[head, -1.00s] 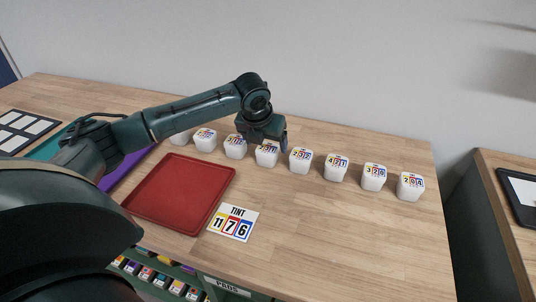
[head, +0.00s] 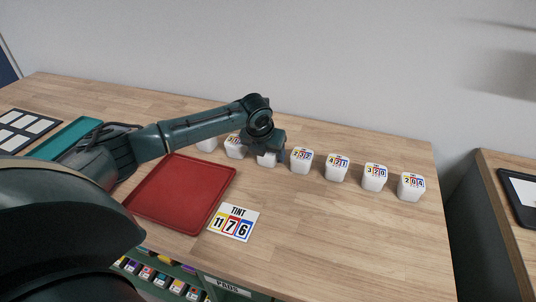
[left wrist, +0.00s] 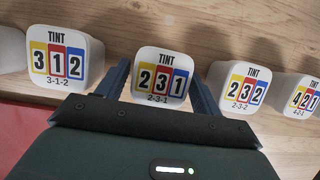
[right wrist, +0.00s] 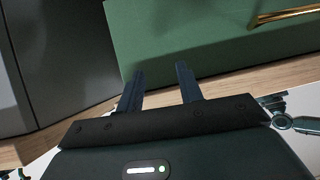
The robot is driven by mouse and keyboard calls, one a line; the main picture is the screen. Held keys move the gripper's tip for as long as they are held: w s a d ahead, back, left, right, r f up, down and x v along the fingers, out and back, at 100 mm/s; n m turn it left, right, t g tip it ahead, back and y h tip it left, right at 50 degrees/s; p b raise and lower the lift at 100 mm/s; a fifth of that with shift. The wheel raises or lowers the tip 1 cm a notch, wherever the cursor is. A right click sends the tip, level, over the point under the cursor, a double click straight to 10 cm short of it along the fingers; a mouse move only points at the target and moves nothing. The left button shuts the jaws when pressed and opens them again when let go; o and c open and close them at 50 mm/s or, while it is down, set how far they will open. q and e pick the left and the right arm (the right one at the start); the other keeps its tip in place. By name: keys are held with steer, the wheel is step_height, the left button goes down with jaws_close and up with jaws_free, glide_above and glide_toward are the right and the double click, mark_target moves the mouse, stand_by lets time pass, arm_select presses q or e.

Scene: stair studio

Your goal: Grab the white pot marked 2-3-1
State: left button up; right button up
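The white pot marked 2-3-1 (left wrist: 161,75) stands upright in the left wrist view, its red, yellow and blue label facing the camera. It also shows in the head view (head: 267,159), its top hidden by my left gripper (head: 266,148). In the left wrist view my left gripper (left wrist: 160,82) is open, with one finger on each side of the pot. A narrow gap seems to show on both sides; I cannot tell contact. My right gripper (right wrist: 160,88) is open and empty, near a green cabinet front.
The pot marked 3-1-2 (left wrist: 62,58) is close on the left, and the pot marked 2-3-2 (left wrist: 238,88) close on the right. Further pots continue the row.

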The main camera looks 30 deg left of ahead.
arm_select(q)
steer(key=c, duration=0.8)
steer(key=shift+r, duration=0.1)
